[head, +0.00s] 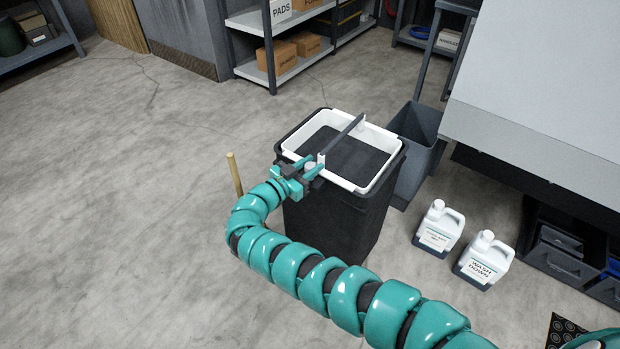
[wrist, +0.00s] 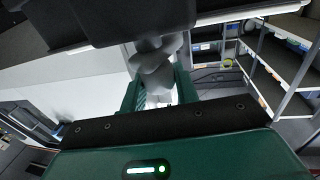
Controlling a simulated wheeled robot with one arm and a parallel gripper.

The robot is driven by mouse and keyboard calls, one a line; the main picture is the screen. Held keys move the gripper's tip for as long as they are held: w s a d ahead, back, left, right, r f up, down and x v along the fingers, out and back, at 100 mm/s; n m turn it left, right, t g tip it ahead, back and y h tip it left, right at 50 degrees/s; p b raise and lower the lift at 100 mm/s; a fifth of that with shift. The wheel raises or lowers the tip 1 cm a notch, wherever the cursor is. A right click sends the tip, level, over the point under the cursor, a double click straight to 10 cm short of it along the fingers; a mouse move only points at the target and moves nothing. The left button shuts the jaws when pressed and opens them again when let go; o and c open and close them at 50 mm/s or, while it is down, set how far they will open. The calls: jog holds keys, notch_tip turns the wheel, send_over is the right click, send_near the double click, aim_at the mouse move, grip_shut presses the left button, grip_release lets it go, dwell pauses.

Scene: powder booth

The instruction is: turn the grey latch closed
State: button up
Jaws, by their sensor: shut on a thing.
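My gripper (head: 308,170) is at the near left rim of a black bin (head: 330,230) with a white top frame (head: 372,130). In the wrist view its green fingers stand on either side of a pale grey, lobed piece (wrist: 157,68), which looks like the grey latch, and are shut on it. A dark grey bar (head: 342,137) runs across the top frame, from beside my gripper to the far rim. The dark mass above the lobed piece hides its upper end. My fingers mostly hide the latch in the head view, so its angle cannot be told.
A wooden stick (head: 235,174) stands left of the bin. A grey open bin (head: 418,140) is close behind on the right. Two white jugs (head: 439,228) (head: 485,260) stand on the floor to the right, below a large pale panel (head: 550,80). The floor at left is clear.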

jog(key=shift+d+f+m+g+h+b, duration=0.1)
jog(key=shift+m+g+h+b, duration=0.4)
jog(key=shift+b, duration=1.15)
jog(key=shift+a+f+m+g+h+b, duration=0.15)
jog(key=shift+m+g+h+b, duration=0.35)
jog(key=shift+b, duration=1.2)
jog(key=shift+d+f+m+g+h+b, duration=0.1)
jog(key=shift+d+m+g+h+b, duration=0.15)
jog(key=shift+g+b, duration=0.95)
jog(key=b, duration=0.2)
jog(key=shift+a+r+m+t+b, duration=0.1)
jog(key=shift+m+t+b, duration=0.15)
jog(key=shift+t+b, duration=0.1)
jog(key=m+g+h+b, duration=0.1)
jog(key=g+b, duration=0.1)
jog(key=b, duration=0.5)
jog(key=shift+m+g+b, duration=0.25)
jog(key=shift+m+b, duration=0.05)
jog(key=shift+r+g+h+b, duration=0.15)
jog(key=shift+g+h+b, duration=0.15)
jog(key=shift+b, duration=0.65)
jog(key=o, duration=0.7)
jog(key=shift+r, duration=0.1)
